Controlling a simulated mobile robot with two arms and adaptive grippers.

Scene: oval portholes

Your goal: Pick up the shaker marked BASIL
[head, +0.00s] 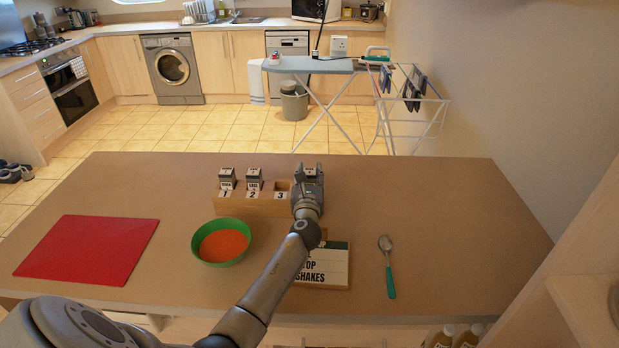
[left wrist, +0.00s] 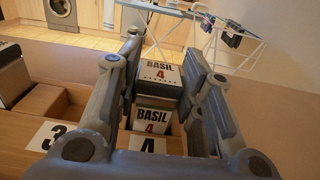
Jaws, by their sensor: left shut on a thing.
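The BASIL shaker (left wrist: 154,112) has a white label with BASIL and a red 4 on its top and front. In the left wrist view it stands upright between the fingers of my left gripper (left wrist: 163,106), which is shut on it. It is at the compartment marked 4 of the wooden rack (left wrist: 40,162); I cannot tell whether its base is lifted. In the head view my left gripper (head: 307,190) covers most of the shaker at the right end of the rack (head: 265,208). My right gripper is not in view.
Two other shakers stand in compartments 1 (head: 227,178) and 2 (head: 254,178); compartment 3 looks empty. A green bowl (head: 203,254) with orange contents, a red mat (head: 90,247), a lettered board (head: 335,265) and a spoon (head: 389,270) lie on the counter.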

